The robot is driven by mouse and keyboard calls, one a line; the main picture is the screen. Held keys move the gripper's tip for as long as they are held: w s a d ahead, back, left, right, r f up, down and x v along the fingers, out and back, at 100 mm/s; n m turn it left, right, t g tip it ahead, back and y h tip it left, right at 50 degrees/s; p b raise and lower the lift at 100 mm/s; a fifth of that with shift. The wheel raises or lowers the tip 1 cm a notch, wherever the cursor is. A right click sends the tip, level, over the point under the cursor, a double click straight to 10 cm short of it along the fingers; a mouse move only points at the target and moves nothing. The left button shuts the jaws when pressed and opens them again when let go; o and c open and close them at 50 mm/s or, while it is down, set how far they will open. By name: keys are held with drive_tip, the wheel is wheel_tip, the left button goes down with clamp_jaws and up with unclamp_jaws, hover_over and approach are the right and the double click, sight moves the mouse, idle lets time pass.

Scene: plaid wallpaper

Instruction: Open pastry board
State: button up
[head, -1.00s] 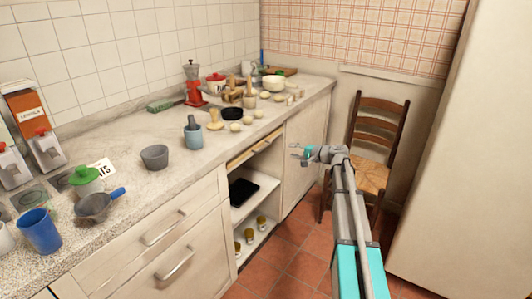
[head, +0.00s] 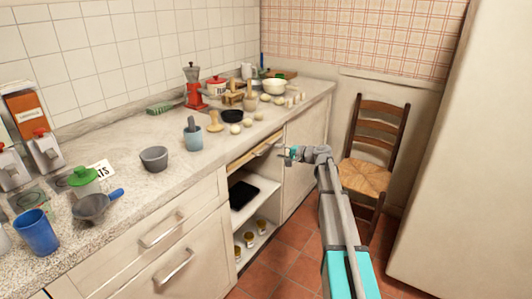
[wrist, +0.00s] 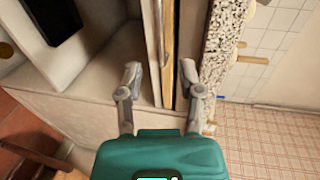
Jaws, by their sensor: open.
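The pastry board (head: 254,152) is a thin wooden board in a slot under the countertop, above the open shelves. In the wrist view its light wooden front edge (wrist: 168,45) runs as a narrow strip beside the speckled counter edge. My gripper (head: 285,154) is open and empty near the right end of the board. In the wrist view the two fingers of my gripper (wrist: 160,72) lie on either side of the line of the board. I cannot tell whether they touch it.
The stone counter (head: 130,195) overhangs just above the board and holds many kitchen items. Open shelves (head: 247,222) with a dark tray (head: 242,194) and jars lie below. A wooden chair (head: 372,178) stands at right. Tiled floor is free in front.

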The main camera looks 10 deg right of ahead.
sight(266, 150)
drive_tip(key=b+x, duration=0.1)
drive_tip(key=x, duration=0.6)
drive_tip(key=shift+w+a, duration=0.1)
drive_tip(key=shift+w, duration=0.05)
clamp_jaws()
